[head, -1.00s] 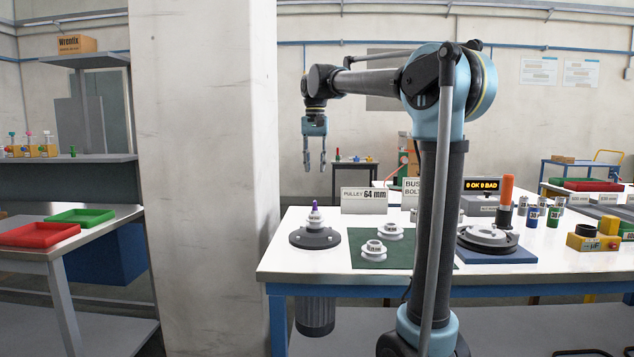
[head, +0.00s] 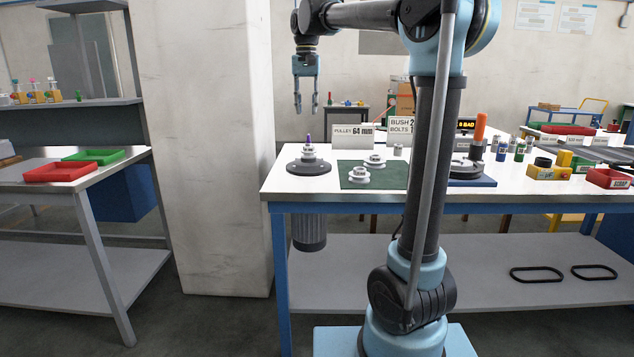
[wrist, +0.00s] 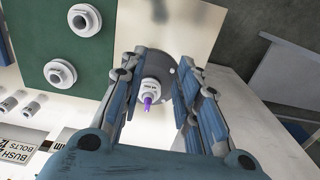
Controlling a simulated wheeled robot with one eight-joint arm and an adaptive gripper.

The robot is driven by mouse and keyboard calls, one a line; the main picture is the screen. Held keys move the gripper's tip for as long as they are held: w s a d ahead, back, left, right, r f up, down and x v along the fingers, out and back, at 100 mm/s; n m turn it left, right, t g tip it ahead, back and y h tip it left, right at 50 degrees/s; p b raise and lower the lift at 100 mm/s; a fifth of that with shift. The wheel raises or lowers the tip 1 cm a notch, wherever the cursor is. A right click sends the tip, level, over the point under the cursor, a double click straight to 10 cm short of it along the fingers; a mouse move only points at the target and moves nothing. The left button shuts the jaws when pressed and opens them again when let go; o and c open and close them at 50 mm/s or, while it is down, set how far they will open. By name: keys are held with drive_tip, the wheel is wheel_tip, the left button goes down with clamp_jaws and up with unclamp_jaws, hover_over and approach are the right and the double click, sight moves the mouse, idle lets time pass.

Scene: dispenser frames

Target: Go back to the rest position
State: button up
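My gripper (head: 305,92) hangs fingers-down in the air above the left end of the white-topped table, well clear of anything. Its fingers are apart with nothing between them. In the wrist view my gripper (wrist: 158,95) frames, from above, a white pulley with a purple tip (wrist: 151,88) on a dark round base. In the head view that pulley (head: 309,156) sits upright on the dark base (head: 309,167) at the table's left end.
White pulleys (head: 375,161) lie on a green mat (head: 395,178). A "PULLEY 64 mm" sign (head: 352,134) stands behind. A pillar (head: 215,150) rises left of the table (head: 270,186). Red (head: 61,172) and green (head: 97,156) trays lie on the left bench.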

drive_tip(key=s+d+f+t, duration=0.1)
drive_tip(key=s+d+f, duration=1.2)
drive_tip(key=s+d, duration=0.15)
drive_tip(key=s+d+f, duration=0.3)
drive_tip(key=s+f, duration=0.5)
drive_tip(key=f, duration=0.3)
drive_tip(key=s+d+f+t, duration=0.1)
drive_tip(key=s+d+f, duration=0.3)
drive_tip(key=s+f, duration=0.5)
wheel_tip(320, 180, down, 4)
drive_tip(key=shift+d+r+n, duration=0.2)
drive_tip(key=shift+n, duration=0.2)
drive_tip(key=shift+s, duration=0.1)
